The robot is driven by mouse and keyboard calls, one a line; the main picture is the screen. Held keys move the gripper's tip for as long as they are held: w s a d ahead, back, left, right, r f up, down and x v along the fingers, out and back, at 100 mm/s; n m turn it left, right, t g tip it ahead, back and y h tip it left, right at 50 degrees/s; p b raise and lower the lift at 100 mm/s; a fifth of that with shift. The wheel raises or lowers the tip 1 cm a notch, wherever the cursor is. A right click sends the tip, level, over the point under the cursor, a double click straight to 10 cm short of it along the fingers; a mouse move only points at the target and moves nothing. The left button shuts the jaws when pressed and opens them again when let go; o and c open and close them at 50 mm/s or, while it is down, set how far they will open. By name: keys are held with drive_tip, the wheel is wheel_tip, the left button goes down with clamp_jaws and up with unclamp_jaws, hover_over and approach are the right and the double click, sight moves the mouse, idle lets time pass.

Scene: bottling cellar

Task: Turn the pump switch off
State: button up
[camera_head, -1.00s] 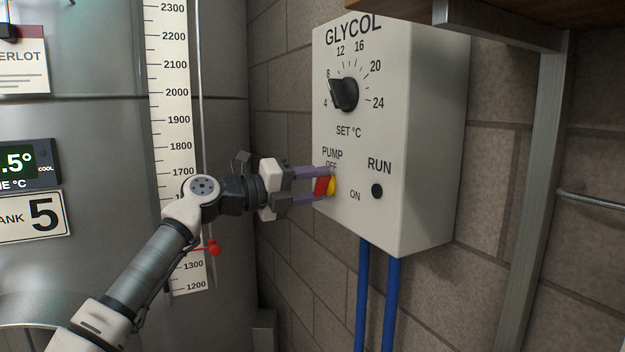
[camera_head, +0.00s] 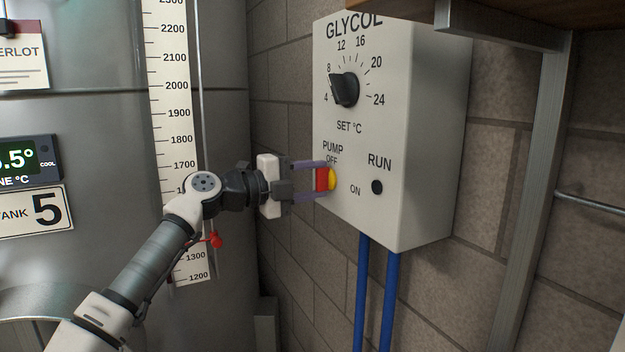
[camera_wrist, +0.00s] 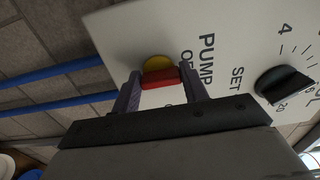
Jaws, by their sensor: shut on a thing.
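The pump switch has a red handle (camera_head: 322,179) on a yellow round base (camera_head: 332,179), low on the left of the white GLYCOL box (camera_head: 430,150). The handle stands about upright, its upper end just below the OFF mark; the ON mark is to its lower right. My gripper (camera_head: 321,180) is shut on the red handle, one purple finger above and one below. In the wrist view the red handle (camera_wrist: 162,79) sits between both fingers, with the yellow base behind it. The OFF lettering is partly hidden there by a finger.
The black RUN lamp (camera_head: 377,187) is dark. A black set dial (camera_head: 345,89) is above the switch. Blue pipes (camera_head: 388,300) run down below the box. A metal shelf bracket (camera_head: 530,190) stands at the right, and a steel tank (camera_head: 80,130) with a scale is at the left.

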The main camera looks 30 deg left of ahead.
drive_tip(key=o, duration=1)
drive_tip(key=b+v, duration=0.4)
drive_tip(key=v, duration=1)
